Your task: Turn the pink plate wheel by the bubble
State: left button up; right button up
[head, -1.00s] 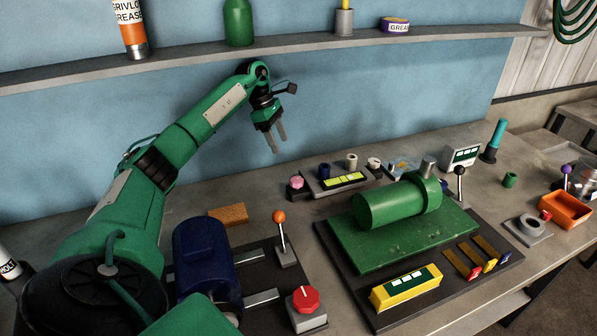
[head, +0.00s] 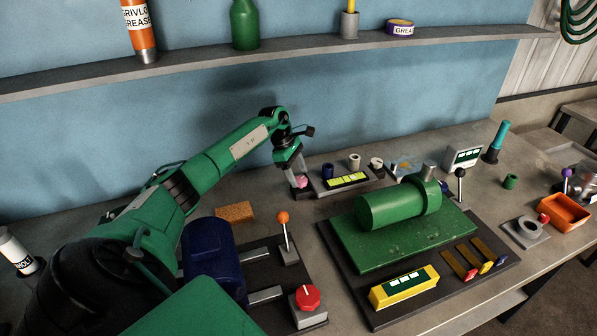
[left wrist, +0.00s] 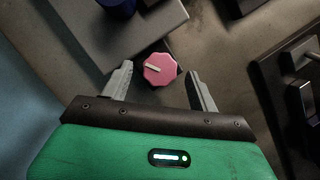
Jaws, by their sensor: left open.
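The pink plate wheel (head: 302,182) is at the left end of the small grey plate that carries a yellow-green bubble level (head: 346,180). In the left wrist view the wheel (left wrist: 159,69) is a faceted pink knob with a pale bar mark. My left gripper (head: 298,178) is open and points down at the wheel, partly covering it in the head view. In the left wrist view the gripper's fingertips (left wrist: 159,74) lie on either side of the wheel, with gaps on both sides. I cannot tell whether they are down at its height. My right gripper is not in view.
Dark blue (head: 328,171), pale (head: 354,161) and whitish knobs stand behind the level. A green cylinder (head: 395,207) on a green base is to the right. An orange-knobbed lever (head: 283,218) and a red knob (head: 307,297) stand in front. A shelf (head: 300,55) runs above.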

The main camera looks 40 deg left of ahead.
pick_arm(q)
jog(key=shift+w+d+f, duration=0.1)
jog(key=shift+d+f, duration=0.1)
jog(key=shift+f, duration=0.35)
jog(key=c, duration=1)
jog(key=shift+o, duration=0.2)
jog(key=shift+n, duration=0.3)
jog(key=shift+n+y+b, duration=0.3)
jog(key=shift+n+b, duration=0.05)
jog(key=shift+n, duration=0.15)
jog(key=o, duration=1)
jog(key=shift+c, duration=0.2)
